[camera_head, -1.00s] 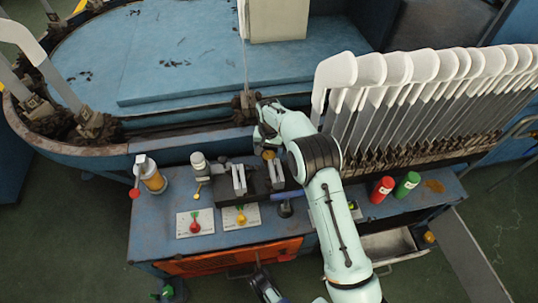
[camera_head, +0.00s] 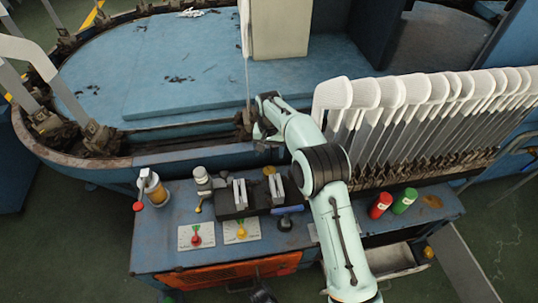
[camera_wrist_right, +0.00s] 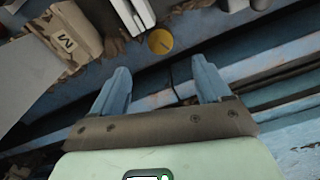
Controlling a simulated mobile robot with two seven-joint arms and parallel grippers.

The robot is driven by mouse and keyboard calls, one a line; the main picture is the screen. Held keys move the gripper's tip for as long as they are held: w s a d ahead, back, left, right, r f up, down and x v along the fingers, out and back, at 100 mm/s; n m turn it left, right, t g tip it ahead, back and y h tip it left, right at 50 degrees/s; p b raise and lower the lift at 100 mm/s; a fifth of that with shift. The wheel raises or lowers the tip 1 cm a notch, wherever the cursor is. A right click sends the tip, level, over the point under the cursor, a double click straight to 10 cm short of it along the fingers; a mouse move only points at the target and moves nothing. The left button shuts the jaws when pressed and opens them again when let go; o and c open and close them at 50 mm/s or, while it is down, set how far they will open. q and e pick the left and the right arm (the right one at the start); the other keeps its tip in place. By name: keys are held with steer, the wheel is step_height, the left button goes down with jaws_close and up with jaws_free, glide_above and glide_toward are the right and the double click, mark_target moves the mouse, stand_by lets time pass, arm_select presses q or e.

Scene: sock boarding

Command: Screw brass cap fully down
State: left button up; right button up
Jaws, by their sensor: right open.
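A small round brass-yellow piece, likely the brass cap (camera_head: 269,170), shows at the back of the blue bench, just behind the pale vise jaws. In the right wrist view it is a yellow disc (camera_wrist_right: 160,42) beyond my fingertips, with a clear gap. I cannot tell how it is seated or whether it is threaded on. My right gripper (camera_head: 262,132) is behind the cap, over the bench's back edge and the machine's near rim. Its two blue-grey fingers (camera_wrist_right: 160,68) are apart with nothing between them. My left gripper is not in view.
The vise (camera_head: 228,211) stands in front of the cap. A grey-white can (camera_head: 202,183) and an amber oil can (camera_head: 154,189) stand to its left. Red (camera_head: 380,204) and green (camera_head: 404,200) cylinders are at the right. Sock-covered boards (camera_head: 400,95) line the back right.

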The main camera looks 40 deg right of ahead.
mark_target(268, 169)
steer(key=f+n+b, duration=0.1)
steer(key=f+n, duration=0.6)
steer(key=w+f+n+b, duration=0.1)
steer(key=f+n, duration=0.3)
steer(key=shift+d+f+b, duration=0.15)
steer(key=shift+d+b, duration=0.05)
steer(key=shift+b, duration=0.1)
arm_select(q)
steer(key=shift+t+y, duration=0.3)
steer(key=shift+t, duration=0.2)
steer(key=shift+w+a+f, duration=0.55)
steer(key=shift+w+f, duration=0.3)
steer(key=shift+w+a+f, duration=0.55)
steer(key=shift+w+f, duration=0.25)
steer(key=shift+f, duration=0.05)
arm_select(e)
steer(key=shift+f, duration=0.7)
steer(key=shift+c, duration=0.2)
steer(key=c, duration=1)
